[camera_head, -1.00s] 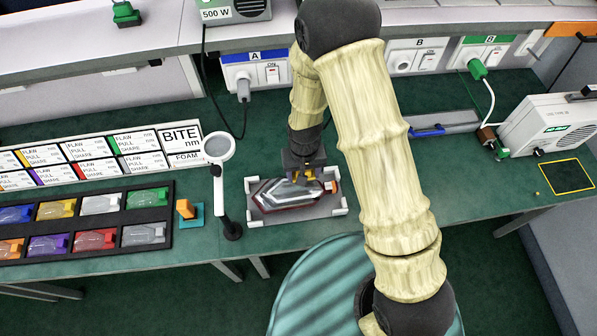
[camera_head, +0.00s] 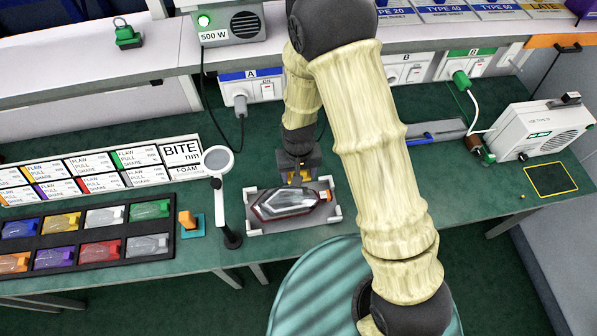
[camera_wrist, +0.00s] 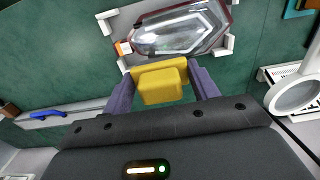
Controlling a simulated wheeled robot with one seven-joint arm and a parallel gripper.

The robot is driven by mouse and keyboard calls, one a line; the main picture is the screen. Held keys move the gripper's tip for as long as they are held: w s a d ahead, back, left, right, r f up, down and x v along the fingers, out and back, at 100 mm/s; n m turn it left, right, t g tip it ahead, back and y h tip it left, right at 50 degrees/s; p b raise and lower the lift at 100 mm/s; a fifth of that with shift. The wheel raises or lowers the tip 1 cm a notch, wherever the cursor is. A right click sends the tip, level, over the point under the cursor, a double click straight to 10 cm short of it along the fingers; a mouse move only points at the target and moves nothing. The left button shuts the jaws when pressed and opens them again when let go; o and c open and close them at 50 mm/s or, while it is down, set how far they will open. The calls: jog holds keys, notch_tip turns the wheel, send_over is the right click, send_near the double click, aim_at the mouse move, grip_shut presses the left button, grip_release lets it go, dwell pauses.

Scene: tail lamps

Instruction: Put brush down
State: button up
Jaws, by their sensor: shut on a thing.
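My gripper (camera_wrist: 160,85) is shut on a yellow block-like thing, which I take to be the brush (camera_wrist: 162,84). The brush sits between the two purple fingers, and its underside is hidden. In the head view, my gripper (camera_head: 300,180) is at the far edge of the grey tray (camera_head: 262,226), with a bit of yellow showing below it. A clear tail lamp (camera_head: 287,201) with a dark red rim and a small orange end lies in the tray. The lamp also shows in the wrist view (camera_wrist: 180,30), just beyond the brush.
A magnifier (camera_head: 218,160) on a stand is left of the tray. An orange block (camera_head: 187,219) is on a teal pad, beside a black rack (camera_head: 90,232) of coloured lenses. A grey strip with a blue part (camera_head: 430,138) lies to the right. Green bench right of the tray is partly clear.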

jog(key=shift+w, duration=0.1)
jog(key=w+d+f+m, duration=0.1)
jog(key=w+d+f, duration=0.2)
jog(key=d, duration=0.6)
jog(key=w+d+f+m, duration=0.2)
jog(key=w+d, duration=0.4)
jog(key=d, duration=0.4)
jog(key=shift+d+f, duration=0.3)
jog(key=shift+f, duration=0.35)
jog(key=shift+a, duration=0.1)
